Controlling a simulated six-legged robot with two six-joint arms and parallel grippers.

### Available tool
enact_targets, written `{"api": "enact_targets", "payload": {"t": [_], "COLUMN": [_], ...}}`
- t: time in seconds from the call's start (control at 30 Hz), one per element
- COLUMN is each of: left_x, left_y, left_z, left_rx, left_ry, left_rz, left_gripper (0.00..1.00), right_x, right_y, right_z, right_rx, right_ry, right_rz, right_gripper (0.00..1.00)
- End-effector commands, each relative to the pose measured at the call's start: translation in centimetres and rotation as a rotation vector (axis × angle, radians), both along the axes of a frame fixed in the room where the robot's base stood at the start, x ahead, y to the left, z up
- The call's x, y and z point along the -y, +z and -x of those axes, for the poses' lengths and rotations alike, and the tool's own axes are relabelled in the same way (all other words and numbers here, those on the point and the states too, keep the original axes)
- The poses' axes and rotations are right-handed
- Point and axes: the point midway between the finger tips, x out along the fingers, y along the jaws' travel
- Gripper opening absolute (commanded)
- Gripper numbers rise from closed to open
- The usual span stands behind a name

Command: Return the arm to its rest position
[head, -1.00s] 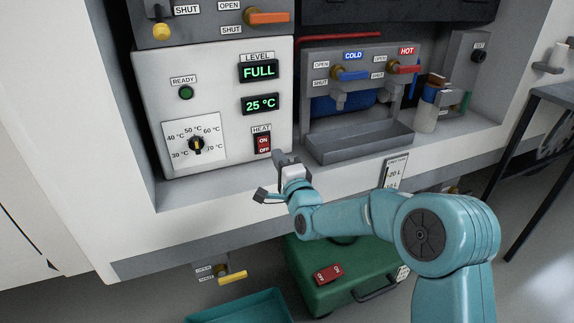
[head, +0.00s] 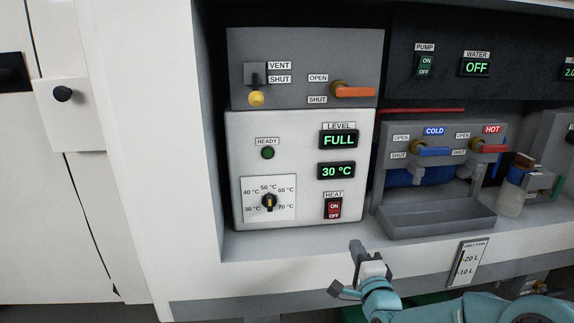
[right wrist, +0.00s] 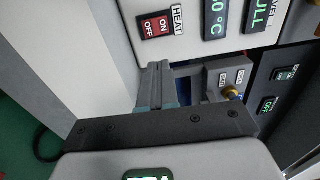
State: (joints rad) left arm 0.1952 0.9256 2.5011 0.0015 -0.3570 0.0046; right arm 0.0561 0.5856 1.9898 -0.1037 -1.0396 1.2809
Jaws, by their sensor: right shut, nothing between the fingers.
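My right arm (head: 450,306) comes in from the lower right of the head view, mostly cut off by the bottom edge. My right gripper (head: 356,246) is shut and empty, in front of the ledge below the heater panel and left of the grey sink tray. Its closed fingers (right wrist: 155,86) also show in the right wrist view, below the red heat switch (right wrist: 157,26) and apart from it. My left gripper is out of view.
The white heater panel (head: 240,160) has a dial (head: 269,202), a heat switch (head: 333,208) and displays reading FULL and 30 °C. The water display (head: 476,67) reads OFF.

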Motion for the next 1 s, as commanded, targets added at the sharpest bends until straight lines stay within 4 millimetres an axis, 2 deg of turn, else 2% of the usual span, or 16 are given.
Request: {"api": "enact_targets", "payload": {"t": [0.03, 0.17, 0.2, 0.27, 0.3, 0.37, 0.4, 0.5, 0.6, 0.73, 0.8, 0.87, 0.9, 1.0], "left_x": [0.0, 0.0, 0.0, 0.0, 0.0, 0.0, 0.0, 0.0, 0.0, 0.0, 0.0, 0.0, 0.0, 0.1], "left_y": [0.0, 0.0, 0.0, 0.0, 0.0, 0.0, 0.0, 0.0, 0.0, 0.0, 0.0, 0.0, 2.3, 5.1], "left_z": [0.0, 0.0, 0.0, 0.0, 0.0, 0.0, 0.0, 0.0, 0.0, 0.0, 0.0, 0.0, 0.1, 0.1], "left_rx": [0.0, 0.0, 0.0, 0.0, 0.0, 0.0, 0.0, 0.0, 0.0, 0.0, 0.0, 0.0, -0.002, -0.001], "left_ry": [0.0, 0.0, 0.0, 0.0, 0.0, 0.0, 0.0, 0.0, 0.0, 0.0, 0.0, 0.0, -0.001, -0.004], "left_rz": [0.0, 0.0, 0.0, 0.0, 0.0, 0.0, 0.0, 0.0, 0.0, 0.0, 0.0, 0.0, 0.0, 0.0], "left_gripper": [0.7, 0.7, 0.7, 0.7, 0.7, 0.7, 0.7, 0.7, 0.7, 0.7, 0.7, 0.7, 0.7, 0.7], "right_x": [-0.1, -1.2, -1.7, -2.5, -3.2, -4.1, -4.8, -6.3, -7.6, -8.8, -9.0, -9.1, -9.1, -9.2], "right_y": [-3.8, -13.8, -16.7, -20.9, -23.5, -26.9, -28.8, -32.1, -33.9, -34.5, -34.5, -34.5, -32.1, -29.4], "right_z": [0.6, 4.2, 5.8, 8.6, 10.7, 14.2, 16.7, 22.5, 27.8, 33.3, 34.8, 35.2, 35.1, 35.2], "right_rx": [-0.075, -0.33, -0.417, -0.545, -0.631, -0.753, -0.83, -0.976, -1.074, -1.117, -1.095, -1.05, -1.045, -1.048], "right_ry": [0.004, 0.043, 0.065, 0.114, 0.158, 0.237, 0.298, 0.469, 0.663, 0.942, 1.07, 1.157, 1.155, 1.154], "right_rz": [-0.005, 0.027, 0.056, 0.119, 0.169, 0.245, 0.295, 0.419, 0.537, 0.701, 0.787, 0.867, 0.872, 0.869], "right_gripper": [0.0, 0.0, 0.0, 0.0, 0.0, 0.0, 0.0, 0.0, 0.0, 0.0, 0.0, 0.0, 0.0, 0.0]}}
